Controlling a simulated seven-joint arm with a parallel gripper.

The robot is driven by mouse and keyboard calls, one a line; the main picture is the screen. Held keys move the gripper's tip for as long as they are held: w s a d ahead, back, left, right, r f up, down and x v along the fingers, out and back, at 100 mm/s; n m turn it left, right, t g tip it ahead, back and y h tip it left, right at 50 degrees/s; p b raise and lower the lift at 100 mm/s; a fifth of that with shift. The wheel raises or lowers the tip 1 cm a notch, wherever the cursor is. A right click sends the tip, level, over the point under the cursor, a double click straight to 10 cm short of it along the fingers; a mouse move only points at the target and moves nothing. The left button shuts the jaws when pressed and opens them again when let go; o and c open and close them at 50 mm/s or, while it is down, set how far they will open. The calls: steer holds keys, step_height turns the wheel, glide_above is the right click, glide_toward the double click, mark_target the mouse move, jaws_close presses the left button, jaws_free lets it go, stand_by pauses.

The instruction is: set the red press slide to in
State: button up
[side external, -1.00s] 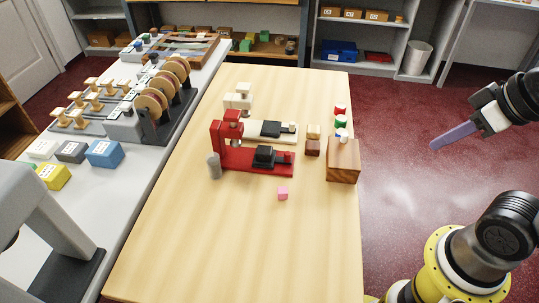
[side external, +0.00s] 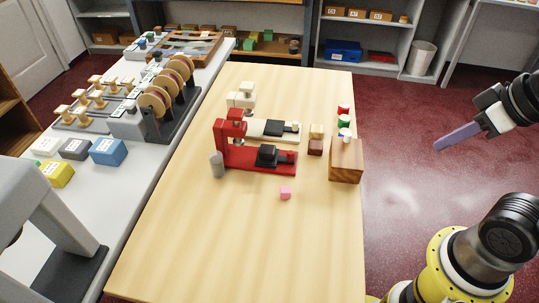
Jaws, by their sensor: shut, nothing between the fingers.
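The red press (side external: 232,131) stands on the wooden table, its upright and head at the left and its flat red base reaching right. Its black slide (side external: 268,156) sits on the base, to the right of the head and clear of it. My gripper (side external: 440,147) is at the far right, over the floor beyond the table's right edge. Its long purple-grey fingers are shut and empty, well apart from the press.
A cream press (side external: 258,128) with a black slide stands just behind the red one. A grey cylinder (side external: 217,165), a pink cube (side external: 285,193), small blocks (side external: 316,146) and a wooden block (side external: 346,161) are nearby. The table's front is clear.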

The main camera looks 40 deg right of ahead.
steer(key=shift+o, duration=1.2)
steer(key=o, duration=0.5)
steer(key=r, duration=0.1)
steer(key=w+r, duration=0.1)
steer(key=r, duration=0.1)
steer(key=shift+w+r+m, duration=0.15)
steer(key=shift+w+m, duration=0.15)
steer(key=shift+w, duration=0.1)
steer(key=w+r, duration=0.2)
steer(key=w, duration=0.1)
steer(key=w+r, duration=0.1)
steer(key=shift+w+a, duration=0.15)
steer(key=shift+a, duration=0.05)
steer(key=g, duration=0.6)
glide_above(291, 152)
step_height(291, 152, down, 16)
step_height(291, 152, down, 13)
steer(key=shift+a+f, duration=0.1)
steer(key=shift+f, duration=0.1)
